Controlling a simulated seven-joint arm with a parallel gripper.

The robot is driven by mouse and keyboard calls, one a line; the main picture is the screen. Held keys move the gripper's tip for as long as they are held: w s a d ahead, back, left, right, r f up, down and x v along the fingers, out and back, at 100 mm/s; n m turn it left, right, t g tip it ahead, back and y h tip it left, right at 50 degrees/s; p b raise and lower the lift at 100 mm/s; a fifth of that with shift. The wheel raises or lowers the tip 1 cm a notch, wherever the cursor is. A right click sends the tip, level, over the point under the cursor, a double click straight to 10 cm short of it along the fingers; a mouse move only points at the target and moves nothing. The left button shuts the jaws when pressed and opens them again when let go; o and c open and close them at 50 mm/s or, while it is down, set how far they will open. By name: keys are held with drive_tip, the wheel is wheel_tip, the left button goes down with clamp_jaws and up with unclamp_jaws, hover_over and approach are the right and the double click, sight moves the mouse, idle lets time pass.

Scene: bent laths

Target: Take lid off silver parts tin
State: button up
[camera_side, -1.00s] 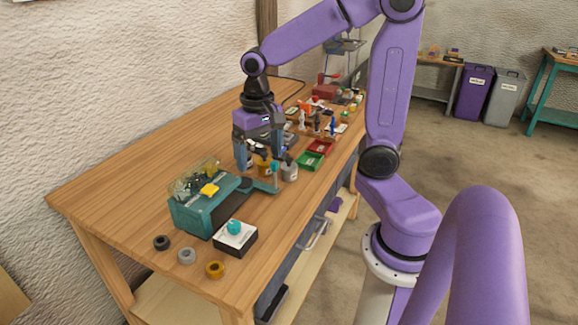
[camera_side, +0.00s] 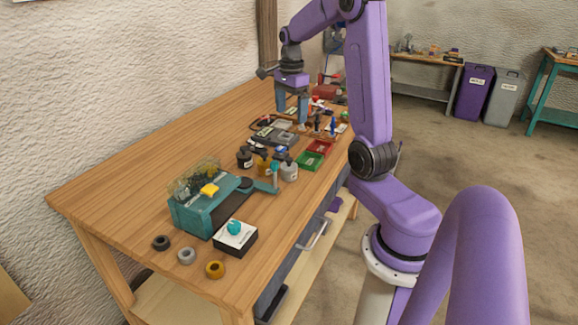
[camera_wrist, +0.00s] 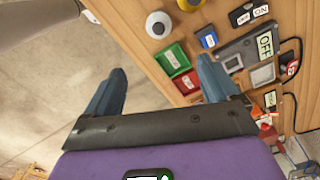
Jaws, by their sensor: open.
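I cannot pick out the silver parts tin for sure. A small light grey container (camera_side: 289,172) with a dark top stands on the bench beside an amber one (camera_side: 263,166) and a black one (camera_side: 245,157). My gripper (camera_side: 291,114) is open, with nothing seen between its fingers. It hangs above the bench, beyond these containers, near the grey device and small parts. In the wrist view my gripper (camera_wrist: 162,70) has its fingers spread wide over the bench edge.
A green tray (camera_side: 309,161) and a red tray (camera_side: 321,147) lie near the bench's right edge. A grey device (camera_side: 275,136) lies behind the containers. The bench's left side is clear.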

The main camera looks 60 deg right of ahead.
approach(289, 159)
drive_tip(key=f, duration=0.3)
drive_tip(key=d+f, duration=0.1)
drive_tip(key=f, duration=0.1)
drive_tip(key=shift+a+f, duration=0.2)
drive_tip(key=shift+f, duration=1.2)
drive_tip(key=shift+a+f, duration=0.2)
drive_tip(key=shift+f, duration=1.15)
drive_tip(key=c, duration=1.1)
